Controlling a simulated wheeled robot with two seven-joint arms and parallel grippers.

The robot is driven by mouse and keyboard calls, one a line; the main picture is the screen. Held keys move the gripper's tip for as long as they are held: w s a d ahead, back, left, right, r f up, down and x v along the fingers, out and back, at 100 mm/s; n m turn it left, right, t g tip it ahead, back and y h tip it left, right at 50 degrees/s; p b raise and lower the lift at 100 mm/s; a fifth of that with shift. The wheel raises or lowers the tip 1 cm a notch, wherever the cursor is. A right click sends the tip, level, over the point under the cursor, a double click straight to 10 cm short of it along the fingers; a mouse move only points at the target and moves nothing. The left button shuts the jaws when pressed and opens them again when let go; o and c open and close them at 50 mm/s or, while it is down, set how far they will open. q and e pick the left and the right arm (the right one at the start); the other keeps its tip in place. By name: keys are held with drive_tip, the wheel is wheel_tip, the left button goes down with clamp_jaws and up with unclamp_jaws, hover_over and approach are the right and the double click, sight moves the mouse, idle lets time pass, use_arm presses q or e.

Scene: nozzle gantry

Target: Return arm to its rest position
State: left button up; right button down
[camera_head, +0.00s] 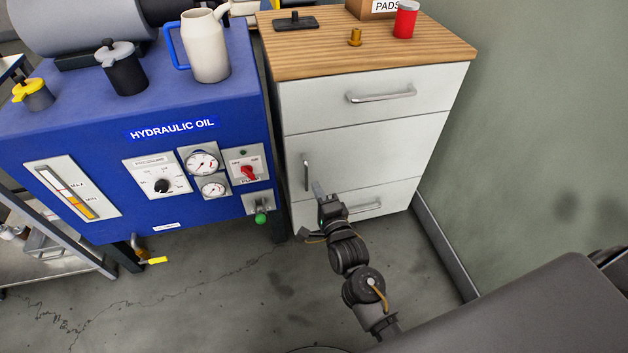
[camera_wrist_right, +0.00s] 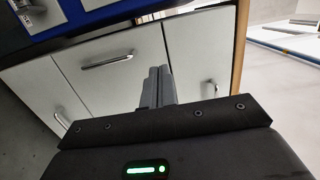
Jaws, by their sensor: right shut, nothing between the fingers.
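My right gripper (camera_head: 318,190) is in front of the white drawer cabinet (camera_head: 375,128) in the head view, near its lower drawers. In the right wrist view its fingers (camera_wrist_right: 157,85) are together with nothing between them, and the cabinet's drawer fronts (camera_wrist_right: 110,75) appear tilted behind them. I cannot tell from these views whether the fingertips touch the cabinet. My right arm (camera_head: 350,255) reaches up to there from the lower right of the head view. My left gripper does not show.
A blue hydraulic oil unit (camera_head: 112,190) stands left of the cabinet, with a cream jug (camera_head: 207,48) on top. A red can (camera_head: 405,20), a brass piece (camera_head: 355,37) and a black item (camera_head: 295,22) stand on the wooden top. A green wall (camera_head: 545,120) is at right; floor is open in front.

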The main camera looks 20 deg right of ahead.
drive_tip(key=shift+s, duration=0.15)
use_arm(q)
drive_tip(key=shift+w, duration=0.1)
use_arm(e)
drive_tip(key=shift+f, duration=0.1)
